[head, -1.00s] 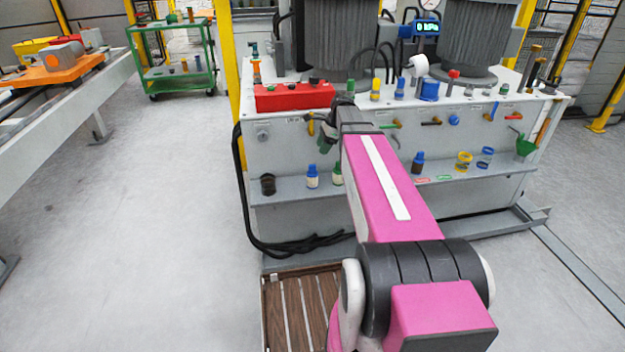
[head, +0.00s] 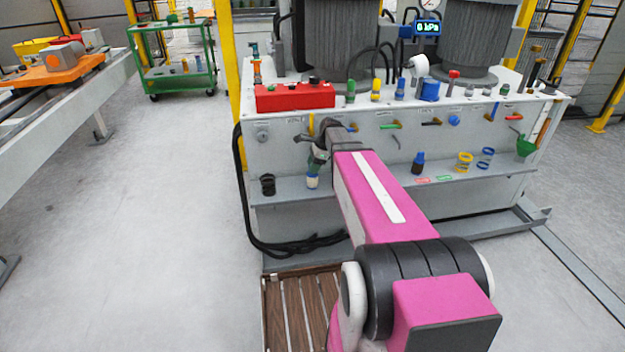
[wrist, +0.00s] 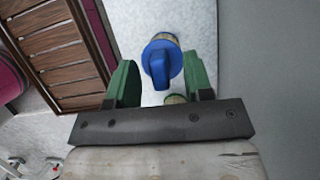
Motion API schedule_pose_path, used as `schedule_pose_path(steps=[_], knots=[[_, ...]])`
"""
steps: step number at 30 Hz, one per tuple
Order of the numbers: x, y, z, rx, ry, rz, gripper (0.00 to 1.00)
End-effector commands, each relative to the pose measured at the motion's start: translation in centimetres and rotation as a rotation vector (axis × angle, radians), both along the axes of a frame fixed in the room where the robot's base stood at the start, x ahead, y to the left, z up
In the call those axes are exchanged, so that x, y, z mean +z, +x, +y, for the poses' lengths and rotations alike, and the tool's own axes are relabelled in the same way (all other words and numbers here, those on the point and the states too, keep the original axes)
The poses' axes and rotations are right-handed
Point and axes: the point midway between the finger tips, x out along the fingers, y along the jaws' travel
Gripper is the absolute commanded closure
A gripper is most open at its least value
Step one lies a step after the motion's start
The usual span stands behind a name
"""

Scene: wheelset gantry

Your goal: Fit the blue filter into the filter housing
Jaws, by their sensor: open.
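A blue-topped filter (head: 312,182) with a pale body stands on the lower shelf of the grey bench. In the wrist view its blue top (wrist: 161,58), with a raised tab, shows between and just beyond my green fingers. My gripper (head: 319,158) is open and empty, just above the filter in the head view. A gap shows between each finger and the blue top. The pale thing with a greenish top beside the filter is mostly hidden by my gripper. I cannot tell for certain which bench part is the filter housing.
The lower shelf (head: 375,185) also holds a black cup (head: 268,184), a dark blue-capped bottle (head: 418,163), and yellow and blue rings. A red box (head: 295,96) and several coloured fittings line the bench top. A wooden slatted pallet (head: 297,310) lies in front.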

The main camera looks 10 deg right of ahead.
Motion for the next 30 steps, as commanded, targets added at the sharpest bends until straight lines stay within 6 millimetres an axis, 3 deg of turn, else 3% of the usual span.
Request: schedule_pose_path(steps=[9,13,25,30], knots=[[-0.8,0.0,0.3,0.0,0.0,0.0,0.56],[-0.8,0.0,0.3,0.0,0.0,0.0,0.99],[-0.6,0.0,0.3,0.0,0.0,0.0,1.0],[0.4,0.0,0.3,0.001,0.0,-0.001,1.0]])
